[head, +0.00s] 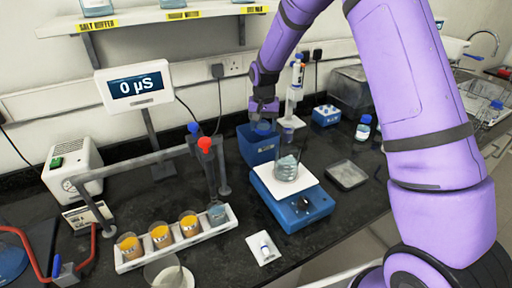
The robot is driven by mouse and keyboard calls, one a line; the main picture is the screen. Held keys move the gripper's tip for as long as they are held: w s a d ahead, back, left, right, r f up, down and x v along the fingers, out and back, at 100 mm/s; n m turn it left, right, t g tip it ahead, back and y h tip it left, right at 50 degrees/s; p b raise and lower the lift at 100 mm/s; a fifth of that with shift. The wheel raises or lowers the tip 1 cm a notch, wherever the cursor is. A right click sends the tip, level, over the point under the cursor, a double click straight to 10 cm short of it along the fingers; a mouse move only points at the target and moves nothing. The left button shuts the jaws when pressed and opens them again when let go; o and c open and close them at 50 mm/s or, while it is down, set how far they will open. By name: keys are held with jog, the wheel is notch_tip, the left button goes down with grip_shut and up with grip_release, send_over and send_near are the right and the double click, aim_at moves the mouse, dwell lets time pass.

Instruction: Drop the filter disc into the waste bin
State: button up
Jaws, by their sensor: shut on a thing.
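My gripper (264,112) points down over the open top of the blue waste bin (257,154), which stands on the dark bench against the back wall. The gripper is shut on a small bluish thing (263,127), apparently the filter disc, mostly hidden by the fingers. It is at about the height of the bin's rim in the picture; I cannot tell whether it is inside the rim or above it.
A blue balance (291,207) with a glass beaker (288,167) stands just in front of the bin. A pipette stand (294,95) is close on the right. A white rack (176,238) of orange-filled cups and a metal frame with red and blue knobs are at left.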

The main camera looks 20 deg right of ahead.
jog(key=o, duration=1)
jog(key=shift+c, duration=0.2)
notch_tip(320, 180, up, 11)
jog(key=shift+f, duration=0.1)
